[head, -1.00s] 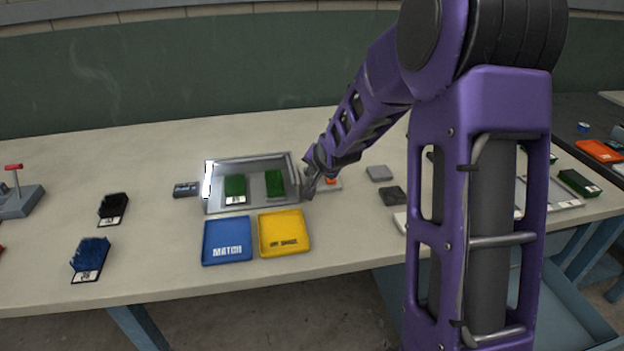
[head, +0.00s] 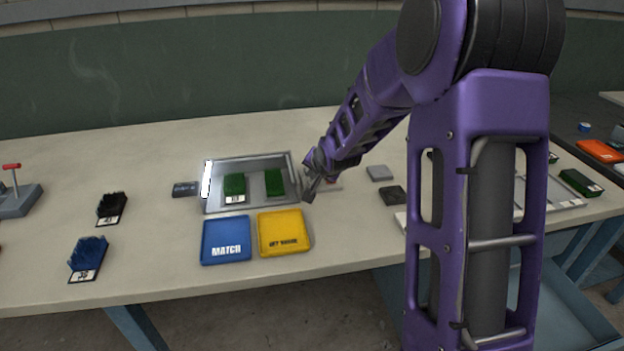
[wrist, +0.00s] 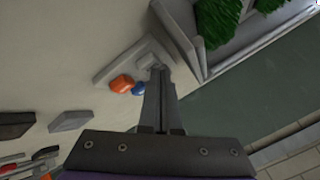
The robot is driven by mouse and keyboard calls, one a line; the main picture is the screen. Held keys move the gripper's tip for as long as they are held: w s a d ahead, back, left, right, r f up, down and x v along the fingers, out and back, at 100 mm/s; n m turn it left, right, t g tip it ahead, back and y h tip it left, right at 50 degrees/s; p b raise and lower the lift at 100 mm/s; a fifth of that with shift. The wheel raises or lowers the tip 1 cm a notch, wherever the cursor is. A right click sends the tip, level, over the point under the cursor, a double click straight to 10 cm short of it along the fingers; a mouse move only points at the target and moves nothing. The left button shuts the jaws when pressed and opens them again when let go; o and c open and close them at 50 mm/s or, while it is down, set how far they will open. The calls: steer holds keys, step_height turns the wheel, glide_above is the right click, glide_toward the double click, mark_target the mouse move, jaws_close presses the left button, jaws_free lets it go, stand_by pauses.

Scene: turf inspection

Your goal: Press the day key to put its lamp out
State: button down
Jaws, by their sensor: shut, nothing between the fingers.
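An open grey metal box (head: 249,209) holds two green turf samples, one (head: 235,186) with a white label and one (head: 275,182) beside it. A white strip (head: 207,180) glows on its left wall. In the wrist view an orange key (wrist: 122,83) and a blue key (wrist: 138,89) sit on a grey base (wrist: 112,72) beside the box. I cannot read which is the day key. My gripper (head: 309,198) is shut and empty, pointing down at the box's right side. In the wrist view its tips (wrist: 157,72) are close to the blue key; contact cannot be told.
A blue MATCH tray (head: 226,256) and a yellow tray (head: 284,248) lie in front of the box. Grey blocks (head: 379,173) lie right of my gripper.

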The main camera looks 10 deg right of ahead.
steer(key=shift+f, duration=0.2)
steer(key=shift+r, duration=0.1)
steer(key=shift+r+p, duration=0.55)
steer(key=shift+r, duration=0.1)
steer(key=shift+r+p, duration=2.4)
steer(key=shift+r, duration=0.6)
steer(key=shift+r, duration=0.1)
